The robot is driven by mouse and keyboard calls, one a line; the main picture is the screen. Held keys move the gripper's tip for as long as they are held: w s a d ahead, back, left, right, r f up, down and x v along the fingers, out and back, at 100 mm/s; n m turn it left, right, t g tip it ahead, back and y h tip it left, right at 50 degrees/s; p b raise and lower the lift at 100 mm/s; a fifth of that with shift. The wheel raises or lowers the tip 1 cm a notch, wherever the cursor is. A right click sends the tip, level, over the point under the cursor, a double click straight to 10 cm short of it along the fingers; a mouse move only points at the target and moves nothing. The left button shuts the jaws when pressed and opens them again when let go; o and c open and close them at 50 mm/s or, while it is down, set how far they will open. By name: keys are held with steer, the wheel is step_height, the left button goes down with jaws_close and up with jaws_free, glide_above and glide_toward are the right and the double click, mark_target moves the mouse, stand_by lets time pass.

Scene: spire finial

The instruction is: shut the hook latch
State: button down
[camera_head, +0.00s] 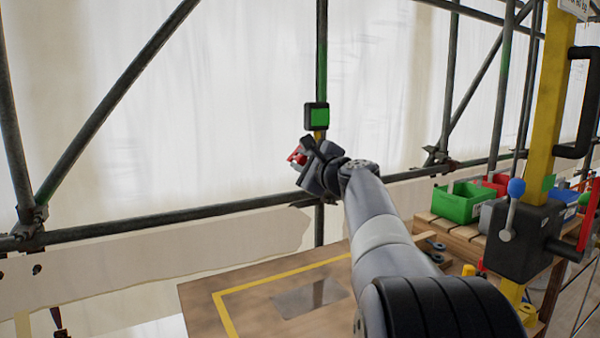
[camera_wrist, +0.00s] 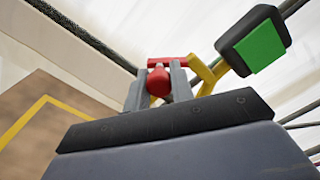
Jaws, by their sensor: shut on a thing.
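The hook latch shows in the wrist view as a red bar with a round red knob (camera_wrist: 158,82), next to a yellow bracket (camera_wrist: 207,76). My gripper (camera_wrist: 157,92) has its two grey fingers on either side of the knob, closed on it. In the head view my gripper (camera_head: 304,162) is at the upright pole, with a bit of the red latch (camera_head: 297,155) showing at its left. A black box with a green face (camera_head: 317,116) sits just above it on the pole. My gripper hides most of the latch there, and I cannot tell whether the hook is engaged.
A wooden table (camera_head: 200,305) with yellow tape lies below. Scaffold tubes (camera_head: 240,205) cross behind my arm. At the right stand a green bin (camera_head: 462,203) and a yellow post (camera_head: 547,100) with a black lever box (camera_head: 522,240). The space left of my gripper is open.

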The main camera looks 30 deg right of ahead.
steer(key=shift+w+d+f+n+b, duration=0.1)
steer(key=shift+d+f+n+b, duration=0.3)
steer(key=shift+n+b, duration=1)
steer(key=shift+s+d+f+n+b, duration=0.1)
steer(key=shift+d+n+b, duration=0.7)
steer(key=shift+n, duration=0.95)
steer(key=shift+w+d+f+n+b, duration=0.1)
steer(key=shift+d+f+n+b, duration=0.15)
steer(key=shift+n+b, duration=1.2)
steer(key=shift+r, duration=0.1)
steer(key=c, duration=1.2)
jaws_free()
